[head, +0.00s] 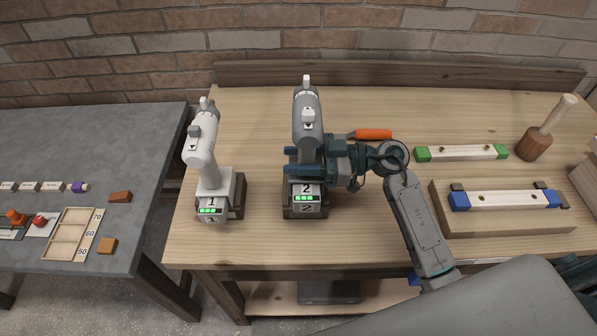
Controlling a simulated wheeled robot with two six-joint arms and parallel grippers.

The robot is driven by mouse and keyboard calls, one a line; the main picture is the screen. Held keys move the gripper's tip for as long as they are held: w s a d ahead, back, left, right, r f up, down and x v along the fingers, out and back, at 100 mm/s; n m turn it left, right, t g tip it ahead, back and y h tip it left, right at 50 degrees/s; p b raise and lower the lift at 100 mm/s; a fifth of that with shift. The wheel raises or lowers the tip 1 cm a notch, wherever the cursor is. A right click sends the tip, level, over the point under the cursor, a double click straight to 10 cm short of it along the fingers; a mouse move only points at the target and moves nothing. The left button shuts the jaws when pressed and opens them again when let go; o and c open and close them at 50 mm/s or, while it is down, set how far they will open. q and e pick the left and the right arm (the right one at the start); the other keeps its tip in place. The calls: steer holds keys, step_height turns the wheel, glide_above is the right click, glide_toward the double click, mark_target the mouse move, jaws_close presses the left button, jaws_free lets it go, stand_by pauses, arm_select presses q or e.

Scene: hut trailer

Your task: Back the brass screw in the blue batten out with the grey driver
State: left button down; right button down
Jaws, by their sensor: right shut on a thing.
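The grey driver (307,112) stands upright at the dark holder marked 2 (304,208) on the wooden bench. My right gripper (304,166) is shut on its lower body, just above the battery with green lights. The jaws hide part of the driver there. The blue batten (505,200), a pale strip with blue ends, lies on a wooden board (490,223) at the right of the bench. A small brass-coloured screw head (481,198) shows on it; other marks are too small to tell. My left gripper is not in view.
A white driver (203,155) stands in holder 1 to the left. An orange-handled tool (373,134) lies behind my right wrist. A green-ended batten (461,153) and a wooden mallet (546,130) are at the back right. A grey table (90,135) stands left.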

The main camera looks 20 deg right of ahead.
step_height(320, 180, down, 4)
steer(key=shift+r+p, duration=0.25)
steer(key=shift+p, duration=0.85)
steer(key=shift+f, duration=0.35)
steer(key=shift+f, duration=0.15)
steer(key=c, duration=0.9)
jaws_free()
steer(key=shift+f, duration=0.1)
